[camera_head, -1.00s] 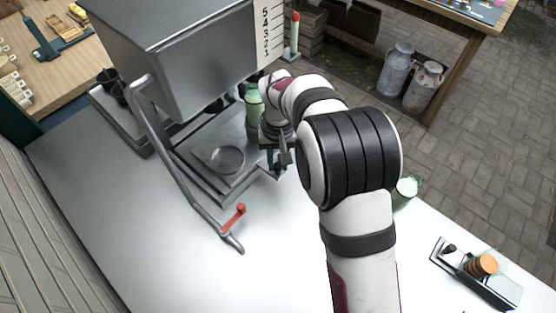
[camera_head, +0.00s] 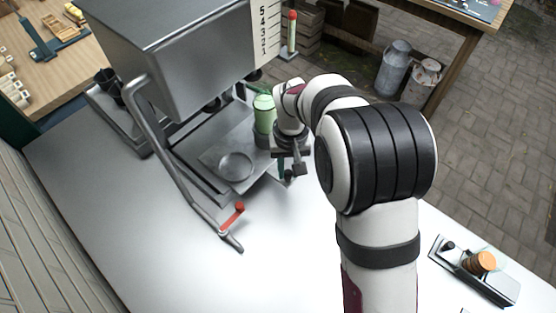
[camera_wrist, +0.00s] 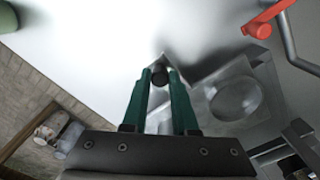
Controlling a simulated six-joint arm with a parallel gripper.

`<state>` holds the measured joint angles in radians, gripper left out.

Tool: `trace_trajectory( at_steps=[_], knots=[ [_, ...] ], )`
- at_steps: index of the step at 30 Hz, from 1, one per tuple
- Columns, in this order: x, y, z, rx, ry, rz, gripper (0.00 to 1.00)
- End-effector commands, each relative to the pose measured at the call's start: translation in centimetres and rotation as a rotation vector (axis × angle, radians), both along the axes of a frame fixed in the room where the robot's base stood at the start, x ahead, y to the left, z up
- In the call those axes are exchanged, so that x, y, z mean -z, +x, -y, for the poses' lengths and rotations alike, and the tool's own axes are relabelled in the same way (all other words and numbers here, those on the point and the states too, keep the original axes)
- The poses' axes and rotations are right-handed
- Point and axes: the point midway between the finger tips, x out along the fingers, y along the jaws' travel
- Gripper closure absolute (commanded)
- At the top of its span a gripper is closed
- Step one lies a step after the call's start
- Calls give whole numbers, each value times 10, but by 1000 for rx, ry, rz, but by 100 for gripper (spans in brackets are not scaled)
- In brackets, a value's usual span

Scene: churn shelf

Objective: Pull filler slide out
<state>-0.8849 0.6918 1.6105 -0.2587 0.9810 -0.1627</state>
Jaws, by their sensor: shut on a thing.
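The filler slide (camera_head: 240,150) is a flat metal plate with a round recess, sticking out from under the steel churn housing (camera_head: 180,60). It also shows in the wrist view (camera_wrist: 205,92), right of the fingers, with the recess beyond. My gripper (camera_head: 288,174) is at the slide's right edge. In the wrist view, the green fingers of my gripper (camera_wrist: 159,73) are shut on a small dark knob (camera_wrist: 159,77) at the slide's corner. The knob is mostly hidden in the head view. A green jar (camera_head: 264,115) stands at the slide's back right, beside my wrist.
The white counter (camera_head: 150,240) is clear at the front left. Part of a green thing (camera_wrist: 8,16) shows in the wrist view.

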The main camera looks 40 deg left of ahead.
Motion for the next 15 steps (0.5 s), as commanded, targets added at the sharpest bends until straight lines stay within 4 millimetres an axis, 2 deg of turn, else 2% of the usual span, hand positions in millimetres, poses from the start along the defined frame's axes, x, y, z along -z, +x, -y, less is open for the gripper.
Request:
trace_trajectory(
  at_steps=[9, 15],
  knots=[
    [-1, 1, 58, 2, -1, 2, 100],
    [0, 1, 87, 1, 1, 4, 100]
  ],
)
